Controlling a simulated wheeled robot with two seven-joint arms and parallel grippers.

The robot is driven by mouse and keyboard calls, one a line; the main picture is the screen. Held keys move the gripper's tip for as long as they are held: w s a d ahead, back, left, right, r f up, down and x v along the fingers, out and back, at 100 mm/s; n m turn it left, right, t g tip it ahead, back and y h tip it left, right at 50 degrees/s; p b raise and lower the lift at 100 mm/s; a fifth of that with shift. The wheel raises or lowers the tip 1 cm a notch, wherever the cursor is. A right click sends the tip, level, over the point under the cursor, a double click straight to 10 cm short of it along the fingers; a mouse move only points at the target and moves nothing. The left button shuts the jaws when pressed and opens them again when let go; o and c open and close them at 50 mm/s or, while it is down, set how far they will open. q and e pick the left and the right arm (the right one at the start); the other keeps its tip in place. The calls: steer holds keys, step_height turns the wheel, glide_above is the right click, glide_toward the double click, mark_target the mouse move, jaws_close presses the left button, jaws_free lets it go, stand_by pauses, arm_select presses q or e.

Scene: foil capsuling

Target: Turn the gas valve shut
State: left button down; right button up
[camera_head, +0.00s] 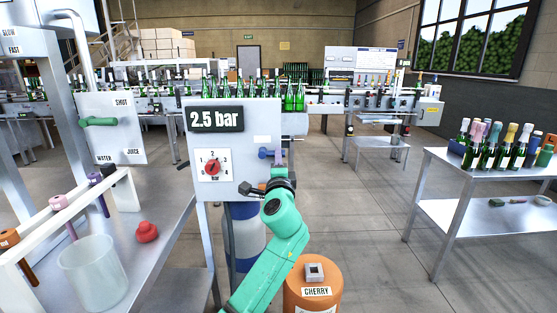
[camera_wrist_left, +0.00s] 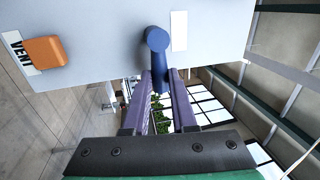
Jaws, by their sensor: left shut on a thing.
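The gas valve is a blue lever (camera_head: 264,153) at the lower right of the grey pressure panel's front. In the left wrist view the lever (camera_wrist_left: 157,45) has a round hub on the panel, and its arm runs down between my fingertips. My left gripper (camera_head: 278,158), on the green arm, is at the lever's right end in the head view. Its two purple fingers (camera_wrist_left: 160,78) are closed around the lever's arm in the left wrist view. My right gripper is in neither view.
The panel carries a 2.5 bar display (camera_head: 216,119) and a red-knobbed dial (camera_head: 213,167). An orange vent knob (camera_wrist_left: 46,51) sits on the panel. An orange cherry drum (camera_head: 312,275) stands below my arm. A bottle table (camera_head: 430,168) is at right, with open floor between.

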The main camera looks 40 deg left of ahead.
arm_select(q)
steer(key=c, duration=0.7)
jaws_free()
steer(key=shift+s, duration=0.1)
steer(key=b+v, duration=0.2)
steer(key=v, duration=1.2)
steer(key=shift+s+d, duration=0.15)
steer(key=shift+s, duration=0.05)
steer(key=shift+f, duration=0.1)
